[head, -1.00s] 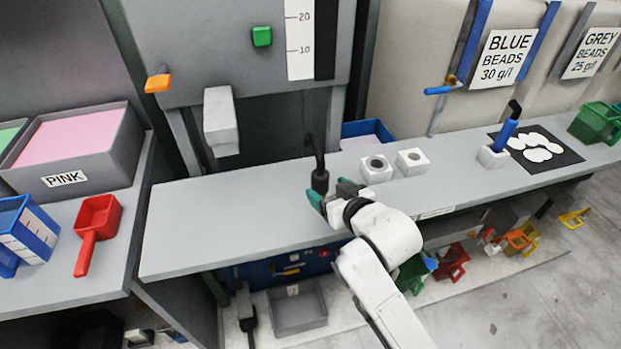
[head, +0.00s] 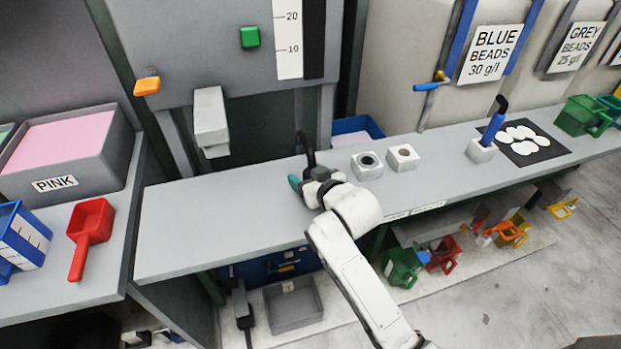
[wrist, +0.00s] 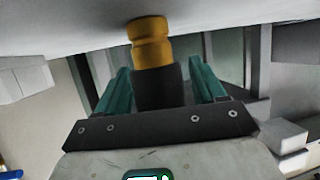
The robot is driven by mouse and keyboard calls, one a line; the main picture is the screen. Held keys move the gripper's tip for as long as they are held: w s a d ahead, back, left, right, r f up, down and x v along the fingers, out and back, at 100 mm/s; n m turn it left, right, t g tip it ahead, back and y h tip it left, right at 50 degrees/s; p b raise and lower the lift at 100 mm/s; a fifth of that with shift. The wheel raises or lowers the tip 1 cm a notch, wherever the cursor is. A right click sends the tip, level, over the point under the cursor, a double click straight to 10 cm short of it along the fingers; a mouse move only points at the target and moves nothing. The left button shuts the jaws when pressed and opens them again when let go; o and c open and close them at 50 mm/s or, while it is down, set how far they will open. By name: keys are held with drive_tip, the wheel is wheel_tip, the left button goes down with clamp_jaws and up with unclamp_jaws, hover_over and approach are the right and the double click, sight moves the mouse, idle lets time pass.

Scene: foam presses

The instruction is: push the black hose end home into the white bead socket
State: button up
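The black hose (head: 309,150) comes down from the press and bends over the bench. In the head view its end is hidden at my gripper (head: 309,181), which is low over the bench below the press column. The wrist view shows the black hose end (wrist: 158,88) with a brass fitting (wrist: 150,44) between the green fingers of my gripper (wrist: 160,82). The fingers stand wide on both sides of it, with a narrow gap at the right. Two white blocks with round holes, one darker (head: 367,166) and one greyer (head: 402,158), stand to the right. I cannot tell which socket is the white bead one.
A white block (head: 481,151) holding a blue-handled tool stands further right, beside a black mat (head: 553,146) with white discs. A pink-filled box (head: 118,172) and red scoop (head: 90,236) are at the left. The bench (head: 200,225) left of my gripper is clear.

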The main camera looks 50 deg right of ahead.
drive_tip(key=c, duration=1.1)
drive_tip(key=shift+c, duration=0.2)
drive_tip(key=shift+r, duration=0.1)
